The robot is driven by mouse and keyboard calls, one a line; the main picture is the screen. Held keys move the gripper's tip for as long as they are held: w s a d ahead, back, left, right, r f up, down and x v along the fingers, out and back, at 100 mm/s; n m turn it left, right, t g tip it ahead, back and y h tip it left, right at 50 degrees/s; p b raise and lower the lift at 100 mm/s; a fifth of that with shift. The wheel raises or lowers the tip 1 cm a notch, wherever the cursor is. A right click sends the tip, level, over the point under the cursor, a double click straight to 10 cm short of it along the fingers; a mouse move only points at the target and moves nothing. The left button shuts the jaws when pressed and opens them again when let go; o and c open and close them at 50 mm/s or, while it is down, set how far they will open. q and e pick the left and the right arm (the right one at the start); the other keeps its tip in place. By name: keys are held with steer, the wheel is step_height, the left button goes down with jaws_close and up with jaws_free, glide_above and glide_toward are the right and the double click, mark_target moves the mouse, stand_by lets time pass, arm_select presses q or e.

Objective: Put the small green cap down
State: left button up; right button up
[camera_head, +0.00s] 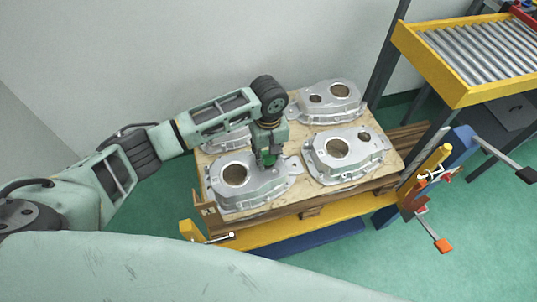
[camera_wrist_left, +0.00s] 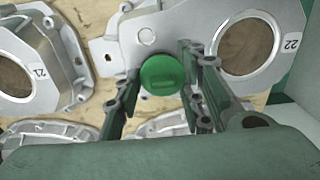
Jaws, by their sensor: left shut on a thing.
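My left gripper (camera_head: 267,160) is over the front left casting (camera_head: 236,186) in the head view. In the left wrist view its two fingers (camera_wrist_left: 162,85) stand on either side of the small green cap (camera_wrist_left: 162,74), which it is shut on. The cap also shows as a small green patch in the head view (camera_head: 268,158). Below the cap in the wrist view is a silver casting marked 22 (camera_wrist_left: 282,62). I cannot tell whether the cap touches the casting. My right gripper is not in view.
The castings lie on a wooden board (camera_head: 300,188) on a yellow stand (camera_head: 290,230). Other castings are at the front right (camera_head: 345,156), back right (camera_head: 330,98) and back left (camera_head: 226,138). A yellow roller conveyor (camera_head: 470,60) is at the upper right.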

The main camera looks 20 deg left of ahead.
arm_select(q)
steer(key=shift+f, duration=0.5)
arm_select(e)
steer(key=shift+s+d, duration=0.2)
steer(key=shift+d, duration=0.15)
arm_select(q)
steer(key=shift+f, duration=0.2)
steer(key=shift+o, duration=0.2)
steer(key=shift+s+f, duration=0.4)
steer(key=shift+f, duration=0.1)
steer(key=o, duration=0.5)
steer(key=shift+f, duration=0.1)
steer(key=shift+o, duration=0.7)
steer(key=shift+w+f, duration=0.15)
steer(key=shift+w, duration=0.05)
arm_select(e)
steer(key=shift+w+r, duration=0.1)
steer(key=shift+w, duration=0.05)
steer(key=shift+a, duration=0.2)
